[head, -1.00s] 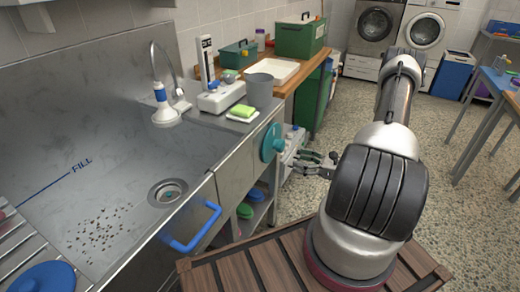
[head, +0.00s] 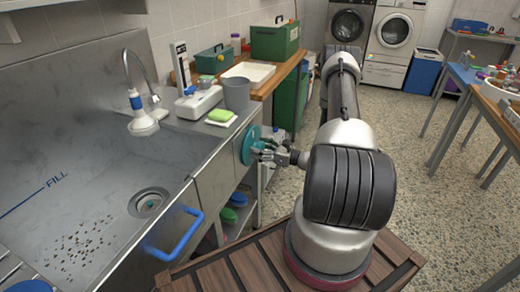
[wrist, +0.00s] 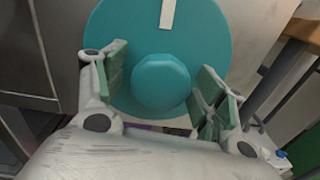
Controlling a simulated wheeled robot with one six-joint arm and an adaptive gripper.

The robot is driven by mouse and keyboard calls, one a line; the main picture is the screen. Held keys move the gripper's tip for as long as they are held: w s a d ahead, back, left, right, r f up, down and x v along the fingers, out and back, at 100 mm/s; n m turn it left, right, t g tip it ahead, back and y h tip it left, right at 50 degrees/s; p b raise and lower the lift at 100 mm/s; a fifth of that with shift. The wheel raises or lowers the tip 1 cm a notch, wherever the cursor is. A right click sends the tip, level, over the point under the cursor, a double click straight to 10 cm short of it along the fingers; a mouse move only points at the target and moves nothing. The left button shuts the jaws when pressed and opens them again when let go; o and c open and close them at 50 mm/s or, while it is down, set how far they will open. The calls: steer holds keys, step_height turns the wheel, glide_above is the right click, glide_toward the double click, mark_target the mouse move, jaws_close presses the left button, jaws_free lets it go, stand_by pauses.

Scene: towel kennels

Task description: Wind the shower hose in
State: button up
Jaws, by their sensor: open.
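A teal round reel wheel (head: 247,146) is mounted on the front of the steel sink unit. In the wrist view the wheel (wrist: 215,45) fills the upper middle, with a raised teal knob (wrist: 160,82) at its centre and a pale strip above it. My gripper (head: 268,147) is at the wheel; in the wrist view its fingers (wrist: 160,92) are open, one on each side of the knob, with gaps to it. Contact cannot be told.
A blue bar handle (head: 174,236) sticks out from the sink front. A grey cup (head: 237,94) and a green sponge (head: 221,115) stand on the counter. Green and purple items lie on the shelf below. The floor to the right is clear up to a table (head: 465,78).

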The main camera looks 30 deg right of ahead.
steer(key=c, duration=1.4)
steer(key=shift+m, duration=0.8)
steer(key=shift+c, duration=0.2)
steer(key=o, duration=1.4)
steer(key=shift+w, duration=0.1)
steer(key=shift+o, duration=0.2)
steer(key=v, duration=1.2)
steer(key=shift+r, duration=0.1)
